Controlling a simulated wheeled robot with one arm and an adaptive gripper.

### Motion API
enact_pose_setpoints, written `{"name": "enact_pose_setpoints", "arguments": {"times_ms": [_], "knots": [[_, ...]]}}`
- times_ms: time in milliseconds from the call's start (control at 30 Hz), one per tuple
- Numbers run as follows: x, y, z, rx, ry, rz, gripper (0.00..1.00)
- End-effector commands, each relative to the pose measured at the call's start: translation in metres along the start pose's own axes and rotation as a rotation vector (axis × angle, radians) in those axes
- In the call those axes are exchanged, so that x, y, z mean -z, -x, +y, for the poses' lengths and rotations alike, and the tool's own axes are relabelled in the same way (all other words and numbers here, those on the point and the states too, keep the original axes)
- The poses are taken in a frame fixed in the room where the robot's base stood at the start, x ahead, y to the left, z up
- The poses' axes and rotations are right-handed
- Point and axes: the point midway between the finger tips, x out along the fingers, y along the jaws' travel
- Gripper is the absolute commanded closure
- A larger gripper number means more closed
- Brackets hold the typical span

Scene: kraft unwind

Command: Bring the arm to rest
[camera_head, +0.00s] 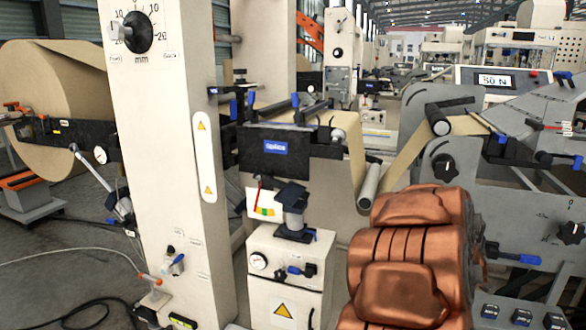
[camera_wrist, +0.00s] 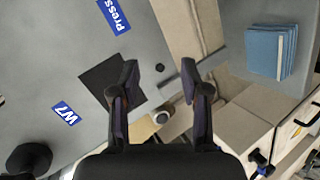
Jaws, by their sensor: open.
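My gripper (camera_wrist: 159,82) shows in the wrist view with its two dark fingers spread apart and nothing between them. Behind the fingers are a grey panel (camera_wrist: 60,60) with blue labels and a dark square patch (camera_wrist: 97,82). A tan strip and a pale roller run behind the gap between the fingers. In the head view my copper-coloured arm (camera_head: 405,255) fills the lower right, folded up close to the camera. My gripper is not visible in the head view.
A white column with a dial (camera_head: 138,32) stands left of centre, beside a large kraft roll (camera_head: 60,100). A white cabinet (camera_head: 288,272) stands just left of my arm. Grey machine panels (camera_head: 530,200) stand to the right. Cables lie on the floor at lower left. A blue stack (camera_wrist: 270,52) sits upper right in the wrist view.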

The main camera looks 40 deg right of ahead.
Motion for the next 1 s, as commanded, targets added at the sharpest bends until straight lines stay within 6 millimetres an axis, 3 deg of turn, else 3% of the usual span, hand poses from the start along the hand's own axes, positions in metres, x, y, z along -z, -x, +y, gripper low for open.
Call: {"name": "enact_pose_setpoints", "arguments": {"times_ms": [33, 200, 567, 800, 1000], "knots": [[0.016, 0.006, -0.008, 0.026, -0.018, -0.004, 0.54], [0.053, 0.032, -0.036, 0.119, -0.089, -0.043, 0.54], [0.117, 0.109, -0.116, 0.349, -0.214, -0.134, 0.54], [0.144, 0.18, -0.175, 0.524, -0.256, -0.212, 0.54], [0.152, 0.25, -0.224, 0.676, -0.255, -0.294, 0.54]]}}
